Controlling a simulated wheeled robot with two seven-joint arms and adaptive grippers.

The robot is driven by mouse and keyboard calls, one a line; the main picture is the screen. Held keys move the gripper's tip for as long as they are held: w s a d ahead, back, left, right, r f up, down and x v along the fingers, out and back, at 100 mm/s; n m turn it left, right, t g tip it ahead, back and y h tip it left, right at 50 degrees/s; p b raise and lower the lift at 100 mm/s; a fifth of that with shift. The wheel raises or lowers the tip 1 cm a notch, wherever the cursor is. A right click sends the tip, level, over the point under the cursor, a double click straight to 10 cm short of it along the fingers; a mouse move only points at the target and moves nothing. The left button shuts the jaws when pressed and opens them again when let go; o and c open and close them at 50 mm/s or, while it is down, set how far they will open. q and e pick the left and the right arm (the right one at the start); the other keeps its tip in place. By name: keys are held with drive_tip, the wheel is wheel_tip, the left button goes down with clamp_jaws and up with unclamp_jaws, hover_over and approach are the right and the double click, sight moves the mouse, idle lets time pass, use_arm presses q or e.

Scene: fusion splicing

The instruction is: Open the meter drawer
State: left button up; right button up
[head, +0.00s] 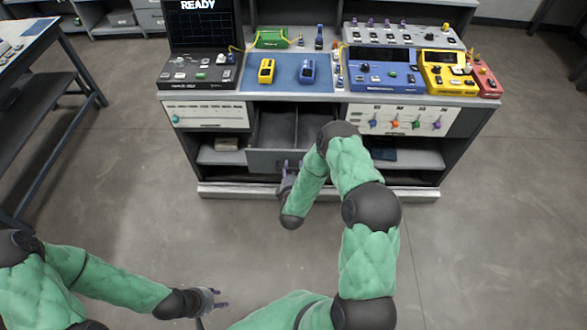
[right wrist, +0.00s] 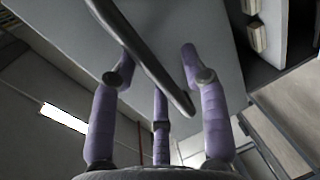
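The meter drawer (head: 264,161) is under the middle of the bench. It stands pulled out, and its grey inside with a divider shows in the head view. My right gripper (head: 287,178) is low at the drawer's front. In the right wrist view, a dark bar handle (right wrist: 150,65) runs diagonally across the purple fingers of this gripper (right wrist: 158,75). The fingers are spread apart, and no firm grip on the bar shows. The drawer's front panel (right wrist: 215,45) is behind the bar. My left gripper (head: 215,298) is open and empty above the floor, away from the bench.
The bench top holds a black READY device (head: 200,70), a blue mat (head: 288,84) with yellow (head: 266,71) and blue (head: 307,72) handheld meters, and a blue instrument (head: 385,75). Open shelves flank the drawer. A side table (head: 40,120) stands left. The floor in front is clear.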

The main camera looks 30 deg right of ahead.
drive_tip(key=v, duration=1.2)
drive_tip(key=shift+f, duration=0.1)
idle(0.4)
drive_tip(key=s+a+f+m+g+y, duration=0.3)
drive_tip(key=a+f+m+g+y, duration=0.2)
drive_tip(key=a+f+m+y, duration=0.3)
drive_tip(key=s+a+f+m+g+y, duration=0.1)
drive_tip(key=s+a+m+g+y, duration=0.1)
drive_tip(key=s, duration=0.5)
drive_tip(key=s+a+f+m+g+y, duration=0.1)
drive_tip(key=s+a+m+g+y, duration=0.1)
drive_tip(key=s+a+m+g, duration=0.2)
drive_tip(key=s+a+g, duration=0.1)
drive_tip(key=s+a, duration=0.2)
drive_tip(key=shift+a+f+g, duration=0.25)
drive_tip(key=shift+a+g, duration=0.15)
